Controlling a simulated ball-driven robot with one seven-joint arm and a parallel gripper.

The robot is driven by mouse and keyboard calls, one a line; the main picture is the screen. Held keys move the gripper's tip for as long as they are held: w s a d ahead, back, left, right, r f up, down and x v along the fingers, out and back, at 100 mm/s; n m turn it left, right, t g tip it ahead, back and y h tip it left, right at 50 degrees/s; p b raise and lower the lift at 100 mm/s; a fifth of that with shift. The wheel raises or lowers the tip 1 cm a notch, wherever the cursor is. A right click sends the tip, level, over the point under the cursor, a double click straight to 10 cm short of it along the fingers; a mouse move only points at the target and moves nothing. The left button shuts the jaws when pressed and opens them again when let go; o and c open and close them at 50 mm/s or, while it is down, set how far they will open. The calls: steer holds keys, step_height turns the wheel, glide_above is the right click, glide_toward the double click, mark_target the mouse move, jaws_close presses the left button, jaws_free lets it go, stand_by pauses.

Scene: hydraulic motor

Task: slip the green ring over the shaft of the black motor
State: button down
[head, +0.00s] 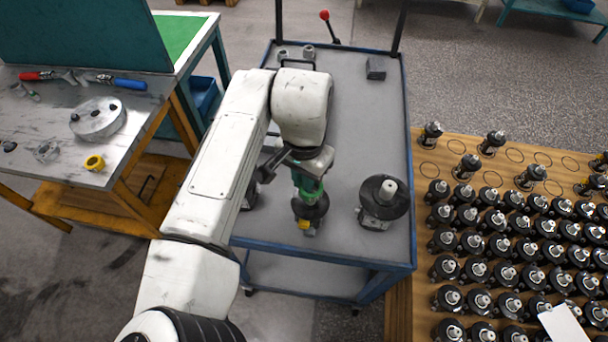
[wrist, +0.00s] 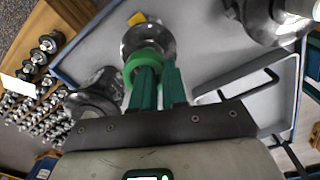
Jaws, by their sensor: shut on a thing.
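My gripper (head: 308,184), with green fingers, points down over the cart. In the wrist view my gripper (wrist: 158,72) is shut on the green ring (wrist: 147,56). A black motor (head: 310,208) with a yellow part (head: 304,224) is directly below the fingers. It also shows in the wrist view (wrist: 148,36), just beyond the ring. The motor's shaft is hidden by the fingers and ring, so I cannot tell whether the ring is around it or only above it.
Another black motor (head: 382,202) with a pale upright shaft stands to the right on the blue-edged cart (head: 345,120). A further one is partly hidden behind my arm. A wooden board (head: 425,160) at right holds many motors. A workbench (head: 60,160) with tools is at left.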

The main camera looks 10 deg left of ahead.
steer(key=shift+f, duration=0.5)
steer(key=shift+s+f+b, duration=0.2)
steer(key=shift+f+b, duration=0.55)
steer(key=shift+f, duration=0.5)
steer(key=c, duration=1.1)
jaws_free()
steer(key=shift+f, duration=0.1)
steer(key=r+p, duration=0.2)
steer(key=shift+w+d+r, duration=0.15)
steer(key=shift+w+r, duration=0.05)
steer(key=shift+r, duration=0.15)
step_height(320, 180, up, 4)
steer(key=p, duration=0.3)
